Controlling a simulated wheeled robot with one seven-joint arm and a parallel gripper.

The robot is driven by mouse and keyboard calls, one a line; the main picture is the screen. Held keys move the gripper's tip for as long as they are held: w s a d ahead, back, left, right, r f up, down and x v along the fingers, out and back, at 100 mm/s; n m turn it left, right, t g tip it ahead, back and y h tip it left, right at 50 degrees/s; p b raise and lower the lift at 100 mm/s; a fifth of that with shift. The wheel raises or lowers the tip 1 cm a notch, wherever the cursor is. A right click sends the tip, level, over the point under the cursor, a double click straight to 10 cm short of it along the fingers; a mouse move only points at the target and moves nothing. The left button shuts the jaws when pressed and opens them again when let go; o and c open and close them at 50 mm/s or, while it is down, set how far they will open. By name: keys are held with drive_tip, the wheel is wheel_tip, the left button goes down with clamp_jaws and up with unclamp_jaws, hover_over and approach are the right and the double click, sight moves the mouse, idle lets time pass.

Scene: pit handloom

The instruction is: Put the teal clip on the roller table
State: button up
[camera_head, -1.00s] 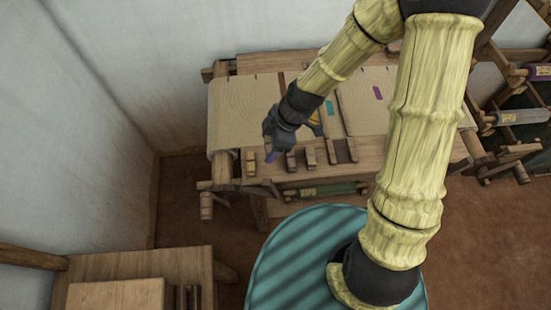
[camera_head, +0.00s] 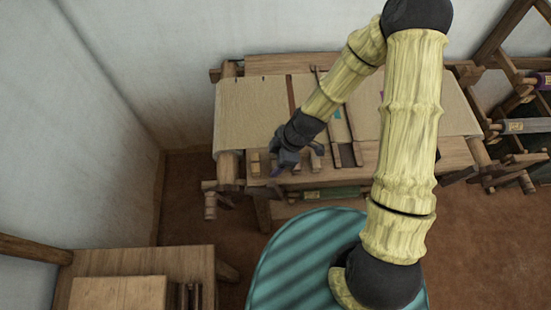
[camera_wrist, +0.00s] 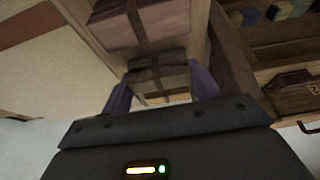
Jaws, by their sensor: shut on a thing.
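My gripper (camera_head: 278,168) is low at the front beam of the loom, left of centre in the head view. In the wrist view its two purple fingers (camera_wrist: 162,92) are shut on a small brown wooden block with a paler lower part. I see no teal on the held piece. A small teal patch (camera_head: 337,114) lies on the loom's cloth, partly hidden by my arm; I cannot tell whether it is the clip. A wooden table (camera_head: 120,262) with dark rods, perhaps the roller table, stands at the bottom left.
A wooden block (camera_head: 255,164) sits on the front beam left of my gripper. A tray with coloured cubes (camera_wrist: 290,8) shows right in the wrist view. Racks with rolls (camera_head: 520,126) stand at the right. Brown floor is clear between loom and table.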

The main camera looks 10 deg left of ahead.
drive_tip(key=shift+f, duration=0.35)
drive_tip(key=shift+f, duration=0.15)
drive_tip(key=o, duration=1)
drive_tip(key=shift+c, duration=0.2)
drive_tip(key=v, duration=1.2)
drive_tip(key=shift+b, duration=0.4)
